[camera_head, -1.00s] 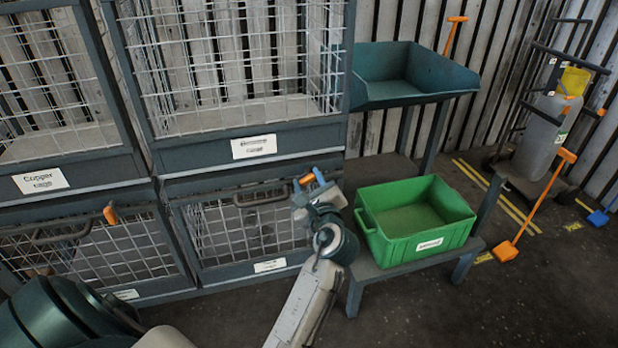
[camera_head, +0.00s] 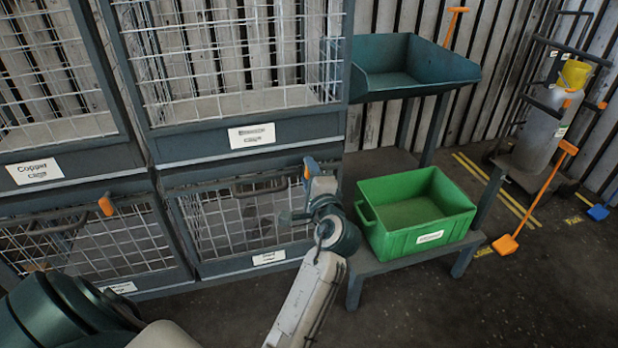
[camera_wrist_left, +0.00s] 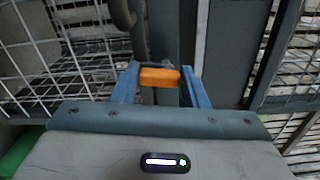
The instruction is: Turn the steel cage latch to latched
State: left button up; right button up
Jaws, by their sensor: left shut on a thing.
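An orange latch handle (camera_head: 306,172) sits at the upper right corner of the lower right mesh cage (camera_head: 222,263). My left gripper (camera_head: 311,170), with blue fingers, is shut on this handle. In the left wrist view the orange handle (camera_wrist_left: 160,78) lies between the two blue fingers (camera_wrist_left: 160,70). In the head view the handle stands about upright, and the fingers hide part of it. The lower right cage's label (camera_head: 269,257) is too small to read. My right gripper is not in view.
Another orange latch (camera_head: 105,205) is on the lower left cage. An upper cage label (camera_head: 36,171) reads Copper cage. A green bin (camera_head: 440,240) stands on a low bench just right of my gripper. A teal tray (camera_head: 455,66) is behind it. The floor at lower right is clear.

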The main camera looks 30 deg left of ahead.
pick_arm(q)
jog(key=shift+f+n+b, duration=0.1)
jog(key=shift+n+b, duration=0.2)
jog(key=shift+n, duration=0.5)
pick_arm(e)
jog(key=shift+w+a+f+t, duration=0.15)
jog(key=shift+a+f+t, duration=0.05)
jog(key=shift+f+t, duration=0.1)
pick_arm(q)
jog(key=o, duration=1)
